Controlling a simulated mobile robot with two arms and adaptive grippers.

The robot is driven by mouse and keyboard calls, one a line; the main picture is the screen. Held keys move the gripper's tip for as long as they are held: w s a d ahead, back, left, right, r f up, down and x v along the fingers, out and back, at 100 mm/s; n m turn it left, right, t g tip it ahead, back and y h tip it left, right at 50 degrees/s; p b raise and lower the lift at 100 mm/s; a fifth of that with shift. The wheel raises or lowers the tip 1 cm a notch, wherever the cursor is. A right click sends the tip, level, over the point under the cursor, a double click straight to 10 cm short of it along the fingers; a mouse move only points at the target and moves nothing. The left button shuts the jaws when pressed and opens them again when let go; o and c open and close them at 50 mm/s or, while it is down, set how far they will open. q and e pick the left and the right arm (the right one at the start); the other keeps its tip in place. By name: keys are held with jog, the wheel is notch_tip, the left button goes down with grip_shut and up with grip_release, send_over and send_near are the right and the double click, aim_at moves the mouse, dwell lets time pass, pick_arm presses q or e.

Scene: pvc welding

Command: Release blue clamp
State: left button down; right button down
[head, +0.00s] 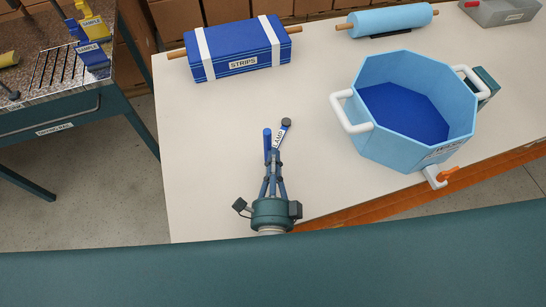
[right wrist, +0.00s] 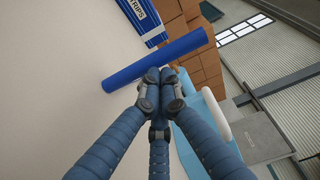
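The blue clamp (head: 267,144) has a white label reading in part "AMP" and a darker tip at its upper right. In the head view it is at the fingertips of my right gripper (head: 274,164), over the white table. In the right wrist view the clamp (right wrist: 185,49) is a long blue bar slanting across just beyond the fingertips. My right gripper (right wrist: 160,82) has its fingers drawn together on the clamp; the contact itself is partly hidden by the fingertips. I cannot tell whether the clamp touches the table. My left gripper is not in view.
On the white table (head: 325,75) stand a blue STRIPS box (head: 240,62), a light blue roll (head: 392,19), an octagonal blue basin (head: 370,140) with white handles, and a grey tray (head: 498,12). A side bench (head: 62,70) holds sample pieces. The table around the clamp is clear.

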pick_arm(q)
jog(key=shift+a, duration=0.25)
pick_arm(e)
jog(key=shift+w+a+r, duration=0.45)
jog(key=shift+a+r, duration=0.1)
jog(key=shift+a, duration=0.1)
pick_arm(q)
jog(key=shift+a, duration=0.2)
pick_arm(e)
jog(key=shift+s, duration=0.1)
jog(key=shift+s+f, duration=0.1)
jog(key=shift+s, duration=0.2)
jog(key=s, duration=0.7)
jog(key=shift+s+a+f, duration=0.15)
jog(key=shift+f, duration=0.2)
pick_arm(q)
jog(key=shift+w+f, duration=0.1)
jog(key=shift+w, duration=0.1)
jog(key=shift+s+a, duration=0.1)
pick_arm(e)
jog(key=shift+s+f, duration=0.1)
jog(key=shift+f, duration=0.05)
